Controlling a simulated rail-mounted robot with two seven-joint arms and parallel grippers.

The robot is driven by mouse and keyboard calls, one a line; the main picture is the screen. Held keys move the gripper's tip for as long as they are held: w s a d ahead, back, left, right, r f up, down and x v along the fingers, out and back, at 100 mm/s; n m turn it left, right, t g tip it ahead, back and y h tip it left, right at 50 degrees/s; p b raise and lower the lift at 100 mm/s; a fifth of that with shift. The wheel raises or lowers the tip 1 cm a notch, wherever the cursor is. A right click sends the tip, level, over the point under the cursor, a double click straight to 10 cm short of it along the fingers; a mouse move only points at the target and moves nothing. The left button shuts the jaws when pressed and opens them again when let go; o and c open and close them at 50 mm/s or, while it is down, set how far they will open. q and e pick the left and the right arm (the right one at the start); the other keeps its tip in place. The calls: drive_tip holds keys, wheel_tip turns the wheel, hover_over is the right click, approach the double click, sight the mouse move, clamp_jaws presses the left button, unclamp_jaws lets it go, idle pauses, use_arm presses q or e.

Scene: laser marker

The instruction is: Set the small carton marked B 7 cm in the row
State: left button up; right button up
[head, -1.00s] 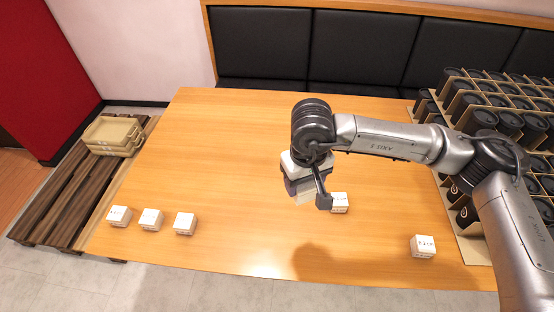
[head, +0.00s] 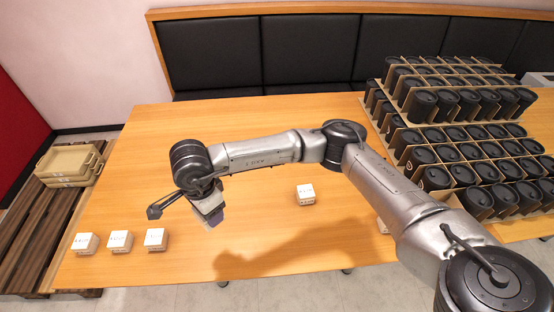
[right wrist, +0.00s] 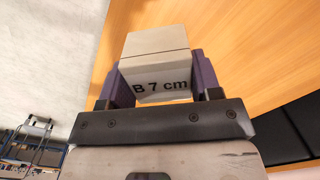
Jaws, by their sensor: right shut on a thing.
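The small white carton marked B 7 cm (right wrist: 160,62) is between the purple fingers of my right gripper (right wrist: 155,80), with its label facing the wrist camera. In the head view my right gripper (head: 212,214) is shut on it above the table, to the right of the row; there the carton is mostly hidden. The row at the table's front left has three white cartons: left (head: 85,243), middle (head: 120,241) and right (head: 155,239). Their labels are too small to read. My left gripper is not in view.
Another white carton (head: 305,195) stands mid-table, and one more (head: 382,227) is partly hidden behind my right arm. A rack of black cups (head: 450,150) fills the right side. Trays (head: 68,162) lie on a pallet at left. The wooden table (head: 260,240) is bare right of the row.

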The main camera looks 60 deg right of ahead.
drive_tip(key=f+m, duration=0.1)
drive_tip(key=m, duration=0.2)
drive_tip(key=f+m, duration=0.1)
drive_tip(key=m, duration=0.2)
drive_tip(key=d+f+m, duration=0.1)
drive_tip(key=f+m, duration=0.1)
drive_tip(key=m, duration=0.2)
drive_tip(key=shift+w, duration=0.15)
wheel_tip(320, 180, down, 6)
drive_tip(key=d+m, duration=0.2)
drive_tip(key=m, duration=1.4)
drive_tip(key=w+a+f+b, duration=0.1)
drive_tip(key=w+a+f, duration=0.1)
drive_tip(key=w, duration=0.1)
drive_tip(key=w+a+f+b, duration=0.1)
drive_tip(key=w+a+f, duration=0.1)
drive_tip(key=w, duration=0.1)
drive_tip(key=w+a+f+b, duration=0.1)
drive_tip(key=w+a+f, duration=0.1)
drive_tip(key=w+f, duration=0.1)
drive_tip(key=shift+w+a+b, duration=0.15)
drive_tip(key=shift+w+b, duration=0.1)
drive_tip(key=shift+b, duration=0.15)
drive_tip(key=shift+f+b, duration=0.65)
drive_tip(key=shift+f, duration=1.4)
drive_tip(key=shift+f, duration=0.1)
